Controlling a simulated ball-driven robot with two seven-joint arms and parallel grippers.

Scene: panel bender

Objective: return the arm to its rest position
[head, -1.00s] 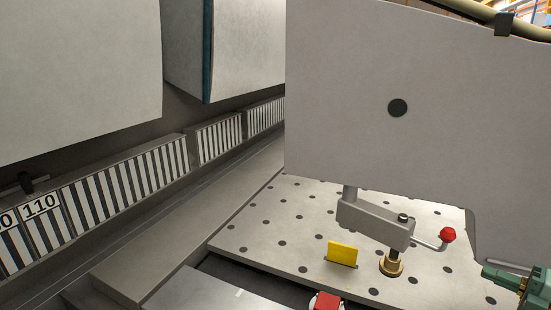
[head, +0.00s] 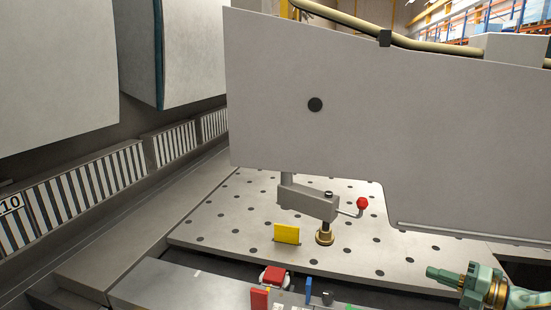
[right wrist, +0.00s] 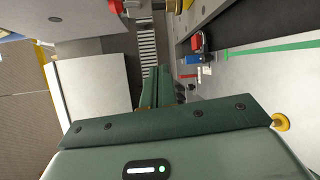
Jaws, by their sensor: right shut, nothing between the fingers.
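My right gripper (head: 432,272) is green and comes in at the lower right of the head view, pointing left. It is over the front right part of the perforated table and apart from the clamp there. In the right wrist view its green fingers (right wrist: 160,88) are together with nothing between them. My left gripper is not in view.
A grey clamp (head: 308,203) with a red-knobbed lever (head: 362,203) stands on the perforated table (head: 215,220), beside a yellow block (head: 287,234). Red and blue parts lie along the front edge. A large grey machine panel (head: 400,130) hangs above the table.

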